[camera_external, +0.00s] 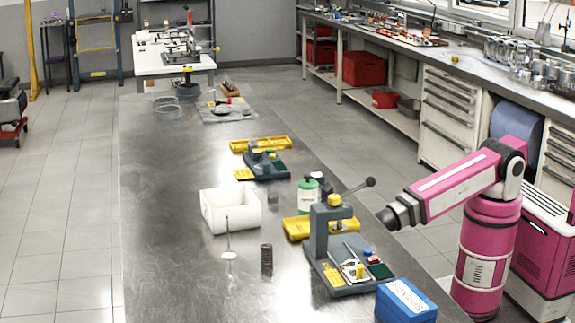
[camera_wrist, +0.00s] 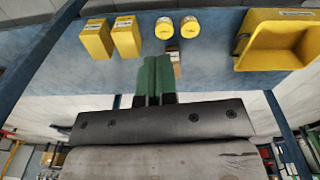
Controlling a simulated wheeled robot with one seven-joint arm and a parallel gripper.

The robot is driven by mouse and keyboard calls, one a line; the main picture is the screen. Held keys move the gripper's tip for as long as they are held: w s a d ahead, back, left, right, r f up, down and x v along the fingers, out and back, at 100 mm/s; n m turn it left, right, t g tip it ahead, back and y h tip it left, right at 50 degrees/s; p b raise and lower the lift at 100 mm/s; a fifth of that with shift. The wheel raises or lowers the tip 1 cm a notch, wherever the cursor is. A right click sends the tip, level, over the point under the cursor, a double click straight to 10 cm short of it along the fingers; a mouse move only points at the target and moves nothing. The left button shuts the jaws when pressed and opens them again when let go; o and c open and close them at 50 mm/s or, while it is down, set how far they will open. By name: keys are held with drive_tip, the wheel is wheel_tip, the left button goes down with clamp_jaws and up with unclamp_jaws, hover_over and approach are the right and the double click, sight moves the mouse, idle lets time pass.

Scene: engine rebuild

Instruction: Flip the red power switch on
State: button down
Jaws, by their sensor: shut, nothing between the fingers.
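I cannot make out a red power switch in either view. My gripper (camera_wrist: 152,76) shows in the wrist view with its two green-padded fingers together and nothing between them. In the external view the dark end of my arm (camera_external: 389,218) is beside the grey press fixture (camera_external: 320,230), to the right of its upright and below the ball-ended lever (camera_external: 358,188). The fingers are too small to make out there. In the wrist view the fingertips point toward a blue surface (camera_wrist: 215,70), near a small brown and white item (camera_wrist: 174,58).
The wrist view shows yellow boxes (camera_wrist: 97,38), two round yellow-topped containers (camera_wrist: 164,27) and a yellow bin (camera_wrist: 275,40). On the metal bench (camera_external: 165,270) are a white box (camera_external: 222,211), a dark spring (camera_external: 267,256) and a blue box (camera_external: 406,301). The bench's left side is clear.

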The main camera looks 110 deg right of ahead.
drive_tip(key=w+a+r+n+t, duration=0.1)
drive_tip(key=w+a+r+n, duration=0.15)
drive_tip(key=a, duration=0.95)
drive_tip(key=w+a+r+n+t+y, duration=0.15)
drive_tip(key=a+r, duration=0.25)
drive_tip(key=a, duration=0.7)
drive_tip(key=w+a+r+n+t, duration=0.1)
drive_tip(key=a+r+n, duration=0.2)
drive_tip(key=a, duration=0.9)
drive_tip(key=s+a+r+n+t+y, duration=0.15)
drive_tip(key=s+a+r, duration=0.25)
drive_tip(key=a+r, duration=0.8)
drive_tip(key=s+a+r+y, duration=0.3)
drive_tip(key=a+r, duration=0.5)
drive_tip(key=a, duration=0.8)
drive_tip(key=w+d+r+m+h, duration=0.3)
drive_tip(key=w+d+r+m, duration=0.2)
drive_tip(key=d+r, duration=0.5)
drive_tip(key=w+d+r+m+t+h, duration=0.1)
drive_tip(key=w+d+r+m+h, duration=0.1)
drive_tip(key=w+d+r+m, duration=0.2)
drive_tip(key=w+d+r, duration=0.3)
drive_tip(key=d+r, duration=0.3)
drive_tip(key=d, duration=0.1)
drive_tip(key=shift+d+r+m+h, duration=0.15)
drive_tip(key=shift+d+m+h, duration=0.2)
drive_tip(key=shift+h, duration=0.05)
